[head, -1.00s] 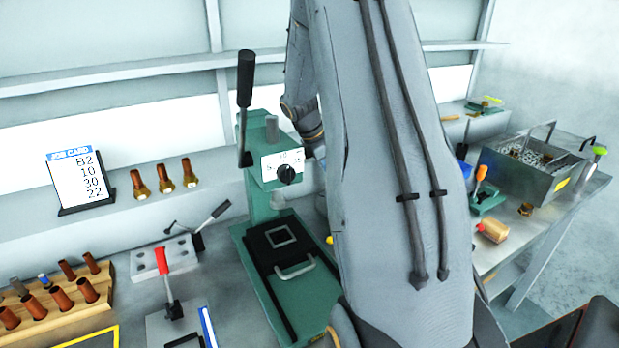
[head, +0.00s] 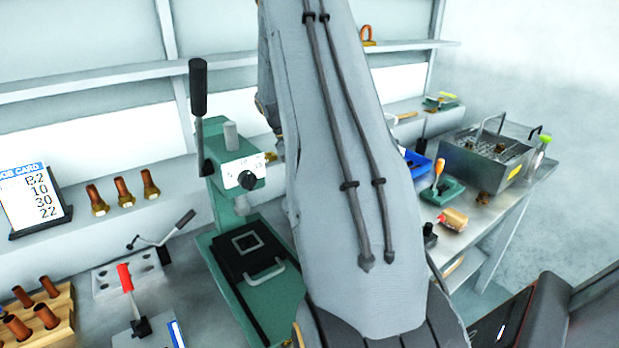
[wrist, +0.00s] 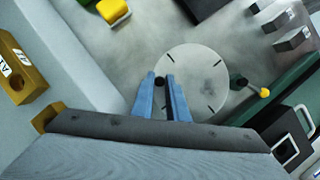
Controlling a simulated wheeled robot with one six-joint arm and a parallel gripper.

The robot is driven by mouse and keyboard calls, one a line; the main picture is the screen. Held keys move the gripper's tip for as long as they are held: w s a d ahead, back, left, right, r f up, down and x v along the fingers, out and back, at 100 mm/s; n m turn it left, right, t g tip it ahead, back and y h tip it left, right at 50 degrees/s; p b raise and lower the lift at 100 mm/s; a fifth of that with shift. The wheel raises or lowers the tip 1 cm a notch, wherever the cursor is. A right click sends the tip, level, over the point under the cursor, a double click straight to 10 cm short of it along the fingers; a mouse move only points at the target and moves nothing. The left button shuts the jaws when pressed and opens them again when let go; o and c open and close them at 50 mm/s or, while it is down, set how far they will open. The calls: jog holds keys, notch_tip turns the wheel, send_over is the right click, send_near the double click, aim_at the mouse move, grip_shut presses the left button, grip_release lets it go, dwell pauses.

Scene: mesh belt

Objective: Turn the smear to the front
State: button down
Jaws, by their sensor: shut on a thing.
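In the wrist view my gripper (wrist: 162,84) has two blue fingers close together over a round pale grey disc (wrist: 205,72) with short dark tick marks around its face. A small dark thing (wrist: 159,79) shows between the fingertips, and the fingers are shut on it. Its full shape is hidden by the fingers. In the head view my arm hides the gripper and the disc.
A dark pivot with a yellow-knobbed lever (wrist: 264,93) stands at the disc's right edge. A green press (head: 238,185) stands left of my arm. A metal basket tank (head: 495,158), an orange-handled tool (head: 438,172) and a copper-coloured cylinder (head: 453,219) are on the right bench.

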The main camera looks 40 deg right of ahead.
jog(key=shift+s, duration=0.1)
jog(key=c, duration=1.7)
grip_release()
jog(key=shift+c, duration=0.2)
jog(key=b+v, duration=0.2)
jog(key=v, duration=0.6)
